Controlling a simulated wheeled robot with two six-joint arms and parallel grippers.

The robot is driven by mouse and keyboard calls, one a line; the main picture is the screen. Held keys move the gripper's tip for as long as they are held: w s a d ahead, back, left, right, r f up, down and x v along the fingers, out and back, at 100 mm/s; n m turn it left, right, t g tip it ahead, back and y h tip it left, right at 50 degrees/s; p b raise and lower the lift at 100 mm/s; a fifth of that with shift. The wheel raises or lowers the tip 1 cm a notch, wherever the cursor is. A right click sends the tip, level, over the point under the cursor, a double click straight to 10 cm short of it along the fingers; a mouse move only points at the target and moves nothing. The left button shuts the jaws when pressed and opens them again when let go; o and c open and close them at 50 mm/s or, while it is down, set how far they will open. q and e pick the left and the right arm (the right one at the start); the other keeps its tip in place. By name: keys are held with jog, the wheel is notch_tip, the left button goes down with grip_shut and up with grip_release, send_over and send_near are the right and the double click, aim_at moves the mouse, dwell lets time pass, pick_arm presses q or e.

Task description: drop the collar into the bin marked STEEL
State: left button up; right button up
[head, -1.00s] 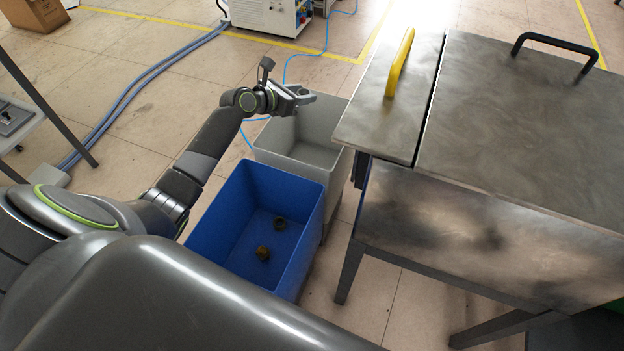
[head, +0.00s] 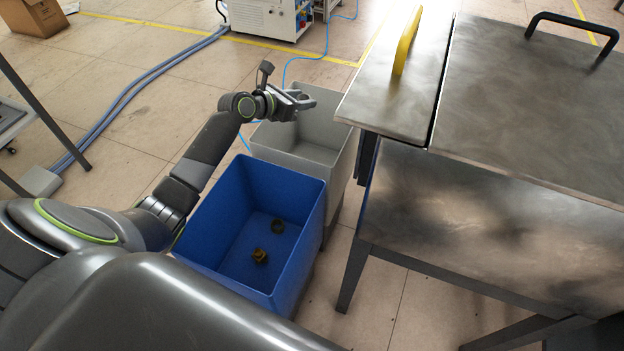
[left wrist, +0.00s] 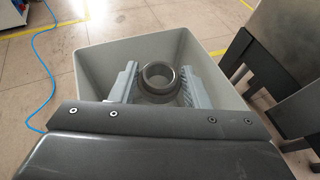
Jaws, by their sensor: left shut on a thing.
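The collar (left wrist: 158,80) is a dark grey metal ring between the two fingers of my left gripper (left wrist: 157,88) in the left wrist view. My left gripper is shut on it. In the head view my left gripper (head: 301,101) is above the grey bin (head: 318,153), over its opening; the collar is too small to make out clearly there. The grey bin's rim surrounds the fingers in the left wrist view (left wrist: 97,68). No STEEL marking is readable on any bin. My right gripper is not in view.
A blue bin (head: 302,203) stands in front of the grey one and holds two brass-coloured pieces (head: 259,256). A metal bench (head: 480,225) with a yellow handle (head: 406,41) stands close on the right. Blue hoses (head: 120,102) lie on the floor at left.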

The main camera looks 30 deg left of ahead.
pick_arm(q)
jog(key=o, duration=1.1)
jog(key=shift+o, duration=0.2)
jog(key=shift+s, duration=0.1)
jog(key=shift+s+a+r, duration=0.15)
jog(key=shift+s, duration=0.1)
jog(key=p+v, duration=0.6)
jog(key=v, duration=1)
jog(key=shift+s, duration=0.3)
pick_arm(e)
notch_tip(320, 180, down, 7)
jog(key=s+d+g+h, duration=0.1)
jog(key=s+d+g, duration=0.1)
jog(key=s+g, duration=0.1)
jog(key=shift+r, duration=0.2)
pick_arm(q)
jog(key=shift+a+r, duration=0.1)
jog(key=shift+r, duration=0.05)
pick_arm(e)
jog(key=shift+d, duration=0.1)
